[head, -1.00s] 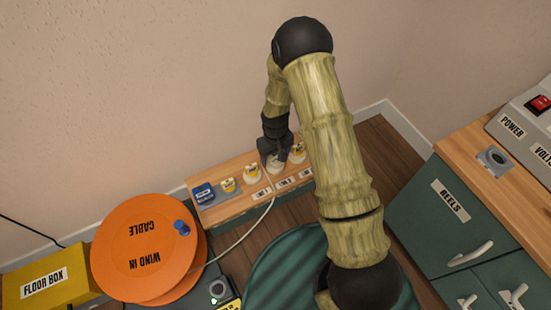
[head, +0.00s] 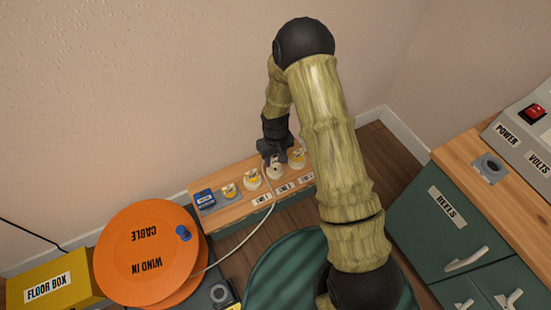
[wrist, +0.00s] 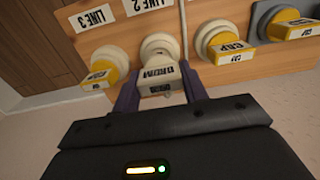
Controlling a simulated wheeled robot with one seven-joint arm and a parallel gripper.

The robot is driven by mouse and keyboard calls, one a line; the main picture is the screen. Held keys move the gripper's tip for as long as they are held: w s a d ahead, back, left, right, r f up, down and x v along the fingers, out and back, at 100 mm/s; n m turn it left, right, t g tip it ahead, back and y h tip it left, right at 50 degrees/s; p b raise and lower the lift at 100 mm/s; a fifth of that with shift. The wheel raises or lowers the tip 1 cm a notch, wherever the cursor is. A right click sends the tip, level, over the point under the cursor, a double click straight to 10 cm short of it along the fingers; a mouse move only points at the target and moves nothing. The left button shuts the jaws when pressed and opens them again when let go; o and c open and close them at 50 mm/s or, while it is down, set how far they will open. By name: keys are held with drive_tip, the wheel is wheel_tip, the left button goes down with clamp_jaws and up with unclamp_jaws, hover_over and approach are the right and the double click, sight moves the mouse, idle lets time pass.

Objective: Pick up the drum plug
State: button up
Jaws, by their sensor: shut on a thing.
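The drum plug (wrist: 158,80), a pale block with a DRUM label, sits between the two fingers of my gripper (wrist: 158,92) in the wrist view. My gripper is shut on it. A round cream socket (wrist: 160,46) shows right behind the plug; I cannot tell whether the plug is seated in it or just clear of it. In the head view my gripper (head: 275,156) is over the wooden-topped socket box (head: 232,212), and the plug is mostly hidden. A pale cable (head: 245,240) runs from the orange drum (head: 135,270) to the box.
Yellow CAP plugs sit in the neighbouring sockets, one (wrist: 222,48) close to the right finger and another yellow-ended plug (wrist: 98,76) to the left. The yellow floor box (head: 50,285) and green cabinet (head: 440,240) flank the area.

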sight(275, 156)
wheel_tip(275, 156, up, 7)
drive_tip(key=p, duration=0.3)
drive_tip(key=shift+r+p, duration=0.15)
drive_tip(key=shift+p, duration=0.15)
drive_tip(key=shift+p, duration=0.3)
